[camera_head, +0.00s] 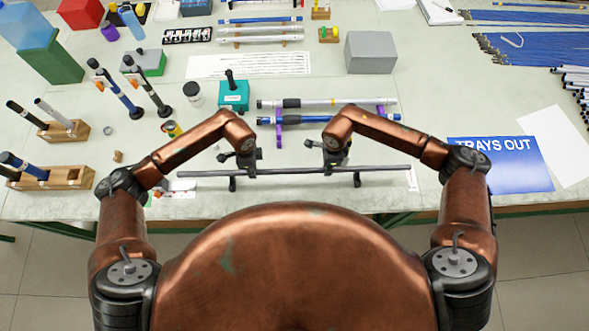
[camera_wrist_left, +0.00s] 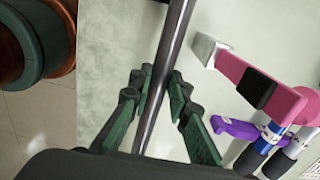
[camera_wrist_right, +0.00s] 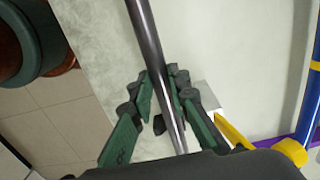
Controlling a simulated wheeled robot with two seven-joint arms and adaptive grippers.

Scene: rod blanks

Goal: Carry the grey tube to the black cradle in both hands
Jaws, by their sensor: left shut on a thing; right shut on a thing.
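The grey tube (camera_head: 290,171) lies level across the front of the table, long axis left to right. My left gripper (camera_head: 248,170) is shut on it left of its middle; the tube also runs between the fingers in the left wrist view (camera_wrist_left: 165,75). My right gripper (camera_head: 334,168) is shut on it right of its middle; the tube shows again in the right wrist view (camera_wrist_right: 150,50). The black cradle's two supports (camera_head: 232,184) (camera_head: 357,180) show just under the tube, outside both grippers. I cannot tell whether the tube touches them.
Behind the tube, a silver tube (camera_head: 340,103) and a blue tube (camera_head: 310,119) lie on a purple rack (camera_head: 279,135). A teal box (camera_head: 233,95) and wooden holders (camera_head: 62,131) stand to the left. A blue sign (camera_head: 500,164) lies at right. The front table edge is close.

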